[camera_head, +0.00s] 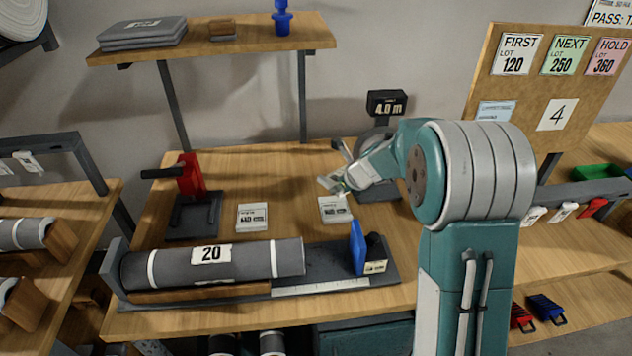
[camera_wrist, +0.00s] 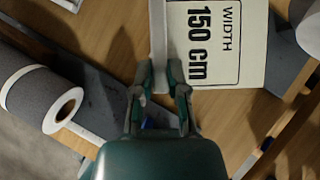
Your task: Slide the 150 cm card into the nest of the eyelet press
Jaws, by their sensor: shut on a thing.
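The 150 cm card (camera_wrist: 228,45) is white with a black "WIDTH 150 cm" frame. In the wrist view my gripper (camera_wrist: 160,85) is shut on a pale upright strip at the card's left edge. In the head view my gripper (camera_head: 340,185) is small and partly hidden by my arm, above the back middle of the bench, beyond two white cards. The eyelet press (camera_head: 190,178) is red with a black lever and stands at the left back of the bench, on a dark base (camera_head: 195,212). My gripper is well to its right. I cannot make out the nest.
White cards lie at the left (camera_head: 252,217) and right (camera_head: 335,209) of the bench middle. A grey roll (camera_head: 220,264) labelled 20 lies in a dark tray along the front, with a blue stop (camera_head: 357,247). A display (camera_head: 387,104) reading 4.0 m stands behind.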

